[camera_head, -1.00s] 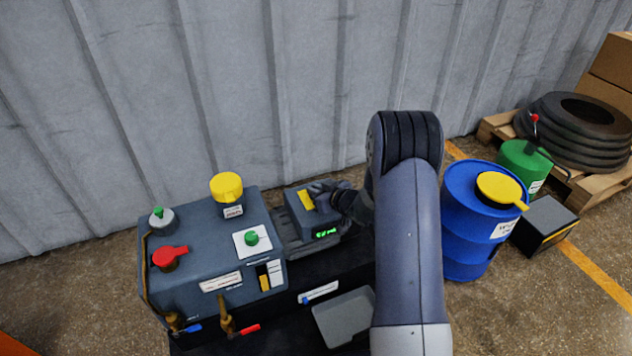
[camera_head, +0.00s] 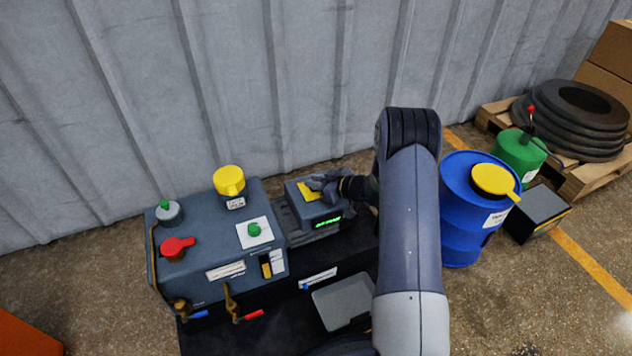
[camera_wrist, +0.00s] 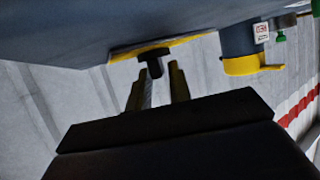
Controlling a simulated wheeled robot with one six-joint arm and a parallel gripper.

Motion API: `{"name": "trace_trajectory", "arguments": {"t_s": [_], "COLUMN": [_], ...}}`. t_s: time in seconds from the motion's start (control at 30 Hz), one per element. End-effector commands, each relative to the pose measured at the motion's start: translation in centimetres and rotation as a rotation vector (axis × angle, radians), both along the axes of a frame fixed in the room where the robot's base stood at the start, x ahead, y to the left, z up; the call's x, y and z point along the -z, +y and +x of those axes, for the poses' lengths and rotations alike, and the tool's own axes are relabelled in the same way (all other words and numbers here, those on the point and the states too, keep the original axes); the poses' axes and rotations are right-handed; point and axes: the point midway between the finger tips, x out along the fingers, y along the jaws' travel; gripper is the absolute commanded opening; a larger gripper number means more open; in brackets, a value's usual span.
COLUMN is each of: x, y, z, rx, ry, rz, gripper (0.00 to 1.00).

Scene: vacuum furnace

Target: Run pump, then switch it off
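The pump unit (camera_head: 312,213) is a grey box with a yellow plate (camera_head: 306,192) on top and a lit green display (camera_head: 328,220) on its front; the display text is too small to read. My gripper (camera_head: 318,184) is over the yellow plate and partly hides it. In the wrist view, a black knob (camera_wrist: 152,65) stands out from the yellow-edged plate (camera_wrist: 165,45). My gripper (camera_wrist: 158,75) has its two fingers apart, with the knob at the gap between their tips. I cannot tell whether they touch it.
Left of the pump is a larger grey cabinet (camera_head: 205,250) with a yellow cap (camera_head: 229,181), a red handle (camera_head: 177,247), a green button (camera_head: 254,229) and valves at its front. A grey tray (camera_head: 343,300) sits in front. A blue drum (camera_head: 466,215) stands right of my arm.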

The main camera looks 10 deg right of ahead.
Motion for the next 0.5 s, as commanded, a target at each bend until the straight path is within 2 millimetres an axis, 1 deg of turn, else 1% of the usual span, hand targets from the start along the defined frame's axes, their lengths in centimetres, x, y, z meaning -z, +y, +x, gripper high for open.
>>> {"name": "trace_trajectory", "arguments": {"t_s": [0.03, 0.13, 0.37, 0.5], "x": [0.03, 0.06, 0.08, -0.49], "y": [0.01, 0.01, -0.03, -0.75], "z": [-0.02, -0.05, -0.11, -0.80], "rx": [0.000, 0.000, 0.001, 0.002], "ry": [0.001, 0.001, 0.003, 0.004], "rz": [0.000, 0.000, 0.000, 0.001], "gripper": [0.24, 0.32, 0.32, 0.32]}}
